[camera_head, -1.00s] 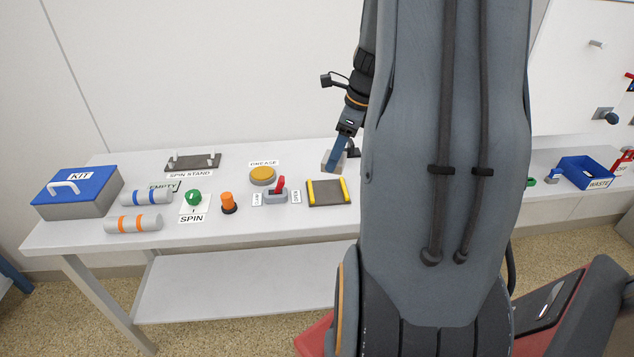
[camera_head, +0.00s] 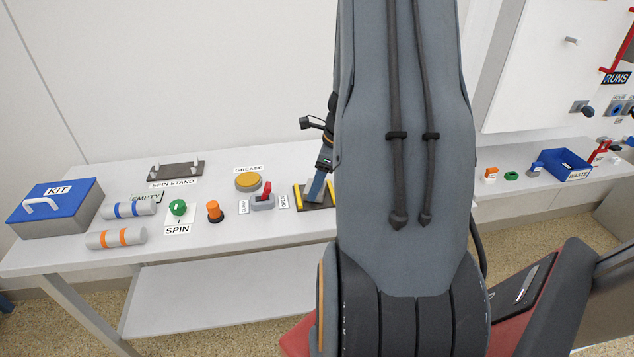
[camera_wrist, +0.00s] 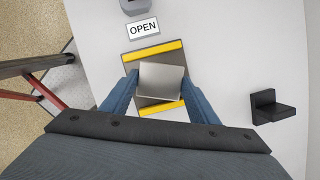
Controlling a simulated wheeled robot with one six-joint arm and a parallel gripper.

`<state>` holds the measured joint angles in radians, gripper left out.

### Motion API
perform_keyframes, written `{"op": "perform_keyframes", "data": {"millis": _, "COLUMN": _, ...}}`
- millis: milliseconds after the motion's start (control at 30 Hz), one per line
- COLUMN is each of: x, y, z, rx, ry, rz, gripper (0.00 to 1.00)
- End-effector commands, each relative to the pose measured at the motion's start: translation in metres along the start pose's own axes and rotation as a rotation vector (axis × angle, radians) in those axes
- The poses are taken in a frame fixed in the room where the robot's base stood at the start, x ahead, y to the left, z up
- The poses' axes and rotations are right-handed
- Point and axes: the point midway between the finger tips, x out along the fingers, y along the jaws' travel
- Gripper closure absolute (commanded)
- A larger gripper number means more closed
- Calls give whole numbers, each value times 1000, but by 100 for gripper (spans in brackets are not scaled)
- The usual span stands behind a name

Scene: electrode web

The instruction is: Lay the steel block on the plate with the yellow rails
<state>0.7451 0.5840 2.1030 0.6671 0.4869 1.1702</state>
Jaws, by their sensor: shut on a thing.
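The steel block (camera_wrist: 162,82) is a plain grey block between my gripper's two blue fingers in the wrist view. My gripper (camera_wrist: 160,96) is shut on it. The plate (camera_wrist: 133,67) is dark with a yellow rail along each of two opposite edges, and lies under the block. The block covers its middle and overlaps part of the lower rail in the picture. In the head view my gripper (camera_head: 317,189) is over the plate (camera_head: 308,205), and my arm hides the plate's right side. I cannot tell whether the block touches the plate.
A red-levered switch (camera_head: 263,198) stands left of the plate, with an OPEN label (camera_wrist: 143,27) between them. A black bracket (camera_wrist: 270,107) stands to the right in the wrist view. The grease tin (camera_head: 248,181) and orange knob (camera_head: 214,211) are farther left.

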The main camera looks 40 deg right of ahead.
Motion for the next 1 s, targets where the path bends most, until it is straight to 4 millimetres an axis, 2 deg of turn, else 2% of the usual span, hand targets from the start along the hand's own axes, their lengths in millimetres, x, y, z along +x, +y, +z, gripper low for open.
{"op": "perform_keyframes", "data": {"millis": 333, "x": 3, "y": 0, "z": 0, "rx": -1, "ry": 0, "rz": 0, "gripper": 78}}
{"op": "perform_keyframes", "data": {"millis": 367, "x": 3, "y": 0, "z": 0, "rx": -1, "ry": 0, "rz": 0, "gripper": 41}}
{"op": "perform_keyframes", "data": {"millis": 433, "x": 3, "y": 0, "z": 0, "rx": -1, "ry": 0, "rz": 0, "gripper": 29}}
{"op": "perform_keyframes", "data": {"millis": 467, "x": 2, "y": 0, "z": 0, "rx": -1, "ry": 0, "rz": 0, "gripper": 27}}
{"op": "perform_keyframes", "data": {"millis": 767, "x": 1, "y": 0, "z": 0, "rx": -1, "ry": 0, "rz": -1, "gripper": 27}}
{"op": "perform_keyframes", "data": {"millis": 867, "x": -5, "y": -1, "z": 1, "rx": -2, "ry": 0, "rz": -3, "gripper": 27}}
{"op": "perform_keyframes", "data": {"millis": 1000, "x": -24, "y": -2, "z": 0, "rx": -2, "ry": -1, "rz": -5, "gripper": 27}}
